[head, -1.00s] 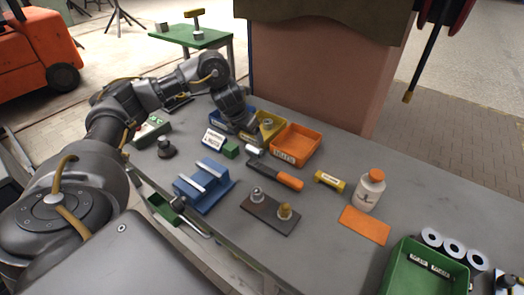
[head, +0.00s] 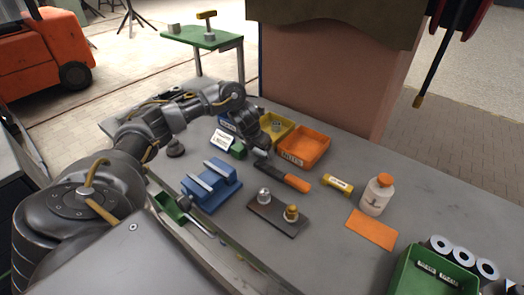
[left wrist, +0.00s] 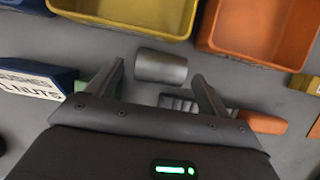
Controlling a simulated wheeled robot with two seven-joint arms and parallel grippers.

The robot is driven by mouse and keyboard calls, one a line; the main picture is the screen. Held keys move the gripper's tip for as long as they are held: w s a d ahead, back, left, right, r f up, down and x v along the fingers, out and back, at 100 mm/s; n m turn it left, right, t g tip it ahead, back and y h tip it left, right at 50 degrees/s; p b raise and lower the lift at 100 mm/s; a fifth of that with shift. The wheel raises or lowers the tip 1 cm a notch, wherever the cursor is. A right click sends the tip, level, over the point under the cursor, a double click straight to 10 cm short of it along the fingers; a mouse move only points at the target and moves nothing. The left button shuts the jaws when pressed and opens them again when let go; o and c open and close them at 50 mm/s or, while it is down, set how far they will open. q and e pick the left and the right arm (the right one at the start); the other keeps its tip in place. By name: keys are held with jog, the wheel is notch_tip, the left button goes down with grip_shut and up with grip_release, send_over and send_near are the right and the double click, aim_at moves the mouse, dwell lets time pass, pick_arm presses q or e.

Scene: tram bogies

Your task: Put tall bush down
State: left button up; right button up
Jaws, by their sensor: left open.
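A grey cylinder, which looks like the tall bush (left wrist: 161,66), lies on its side on the bench in the left wrist view. My left gripper (left wrist: 158,73) is open, with one fingertip on each side of the cylinder and visible gaps to it. In the head view my left gripper (head: 261,146) is low over the bench, in front of the yellow bin, and largely hides the cylinder. My right gripper is not in view.
Bare bench lies right of the bottle (head: 375,200).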

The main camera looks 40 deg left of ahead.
pick_arm(q)
jog(key=shift+x, duration=1.05)
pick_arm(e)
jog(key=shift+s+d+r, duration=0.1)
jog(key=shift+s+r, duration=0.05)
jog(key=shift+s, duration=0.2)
pick_arm(q)
jog(key=shift+c, duration=1.3)
jog(key=shift+r, duration=0.1)
jog(key=c, duration=1.1)
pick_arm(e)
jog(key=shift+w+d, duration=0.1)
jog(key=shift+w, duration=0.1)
pick_arm(q)
jog(key=shift+r, duration=0.15)
